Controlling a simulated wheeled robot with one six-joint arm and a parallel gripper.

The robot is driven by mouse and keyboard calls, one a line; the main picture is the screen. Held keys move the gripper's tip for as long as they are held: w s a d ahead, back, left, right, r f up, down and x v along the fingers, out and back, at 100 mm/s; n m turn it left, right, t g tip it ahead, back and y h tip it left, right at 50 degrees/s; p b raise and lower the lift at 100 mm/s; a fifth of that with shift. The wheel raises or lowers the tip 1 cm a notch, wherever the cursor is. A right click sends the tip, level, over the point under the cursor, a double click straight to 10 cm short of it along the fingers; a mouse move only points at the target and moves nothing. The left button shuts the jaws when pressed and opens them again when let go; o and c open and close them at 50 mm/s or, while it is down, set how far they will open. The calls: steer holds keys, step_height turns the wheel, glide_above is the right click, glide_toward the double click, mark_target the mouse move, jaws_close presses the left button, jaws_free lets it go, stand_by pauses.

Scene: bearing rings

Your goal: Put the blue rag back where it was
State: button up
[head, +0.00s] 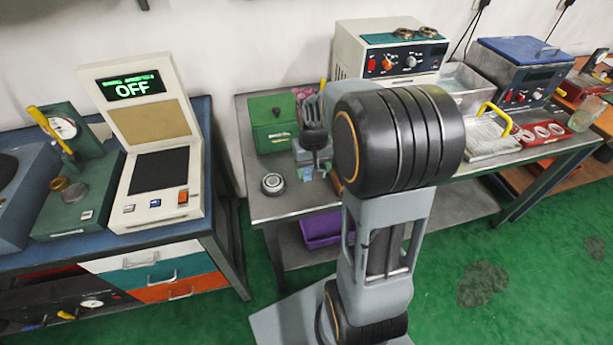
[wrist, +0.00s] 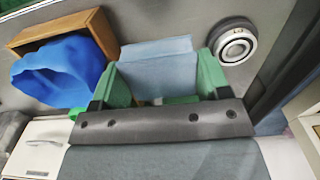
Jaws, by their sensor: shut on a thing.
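My gripper (wrist: 160,85) has green fingers and is shut on a pale grey-blue, flat-faced thing (wrist: 155,66) between them. I cannot tell whether it is folded cloth or something stiff. A bright blue crumpled rag (wrist: 58,75) lies in and over the edge of an open wooden box (wrist: 80,30), left of my fingers in the wrist view. In the head view my gripper is above the front left of the grey table, partly hidden by my arm. The bright blue rag is hidden there.
A round silver-rimmed thing (wrist: 235,43) lies near my fingers; it also shows in the head view (head: 272,183). A green box (head: 271,123) stands behind. A cream instrument (head: 390,50) stands at the back. A purple bin (head: 321,229) sits below the tabletop.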

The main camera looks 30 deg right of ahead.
steer(key=w+f, duration=0.2)
steer(key=f, duration=0.1)
steer(key=w+f, duration=0.2)
steer(key=shift+d+f, duration=0.2)
steer(key=shift+w+f, duration=0.1)
steer(key=shift+f, duration=1.45)
steer(key=shift+f, duration=0.1)
steer(key=shift+f+b, duration=0.15)
steer(key=shift+b, duration=0.2)
steer(key=o, duration=0.8)
